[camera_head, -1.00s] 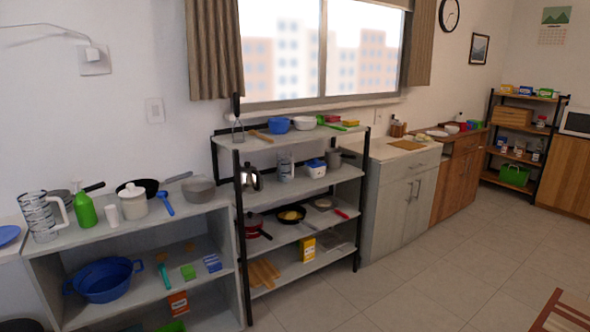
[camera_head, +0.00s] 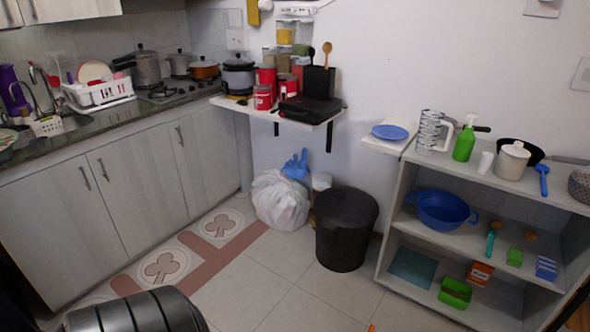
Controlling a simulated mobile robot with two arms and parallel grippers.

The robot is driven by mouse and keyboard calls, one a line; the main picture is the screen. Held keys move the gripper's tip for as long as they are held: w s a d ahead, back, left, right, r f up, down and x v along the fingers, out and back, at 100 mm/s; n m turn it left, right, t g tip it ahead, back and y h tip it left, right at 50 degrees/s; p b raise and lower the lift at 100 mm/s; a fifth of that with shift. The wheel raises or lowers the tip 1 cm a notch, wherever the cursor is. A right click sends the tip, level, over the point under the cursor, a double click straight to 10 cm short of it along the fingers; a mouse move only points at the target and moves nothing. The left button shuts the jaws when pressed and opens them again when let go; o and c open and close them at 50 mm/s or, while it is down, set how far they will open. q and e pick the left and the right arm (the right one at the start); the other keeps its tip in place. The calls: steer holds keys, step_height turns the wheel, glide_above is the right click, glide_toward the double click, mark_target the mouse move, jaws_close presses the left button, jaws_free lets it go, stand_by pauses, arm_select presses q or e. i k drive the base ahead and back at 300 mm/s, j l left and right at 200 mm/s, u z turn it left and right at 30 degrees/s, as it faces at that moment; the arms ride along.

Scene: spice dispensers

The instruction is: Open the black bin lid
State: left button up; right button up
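The black bin (camera_head: 341,245) stands upright on the tiled floor, between a white bag and the grey shelf unit. Its round black lid (camera_head: 347,207) is on top and looks closed.
A tied white bag (camera_head: 281,200) stands left of the bin. The shelf unit (camera_head: 401,222) is close on the bin's right. A wall shelf (camera_head: 290,116) with jars and a black case hangs above. The tiled floor (camera_head: 300,295) in front of the bin is clear.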

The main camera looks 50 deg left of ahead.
mark_target(343, 208)
steer(key=u, duration=1.25)
steer(key=i+j+z, duration=0.3)
steer(key=i+j, duration=0.15)
steer(key=j, duration=0.1)
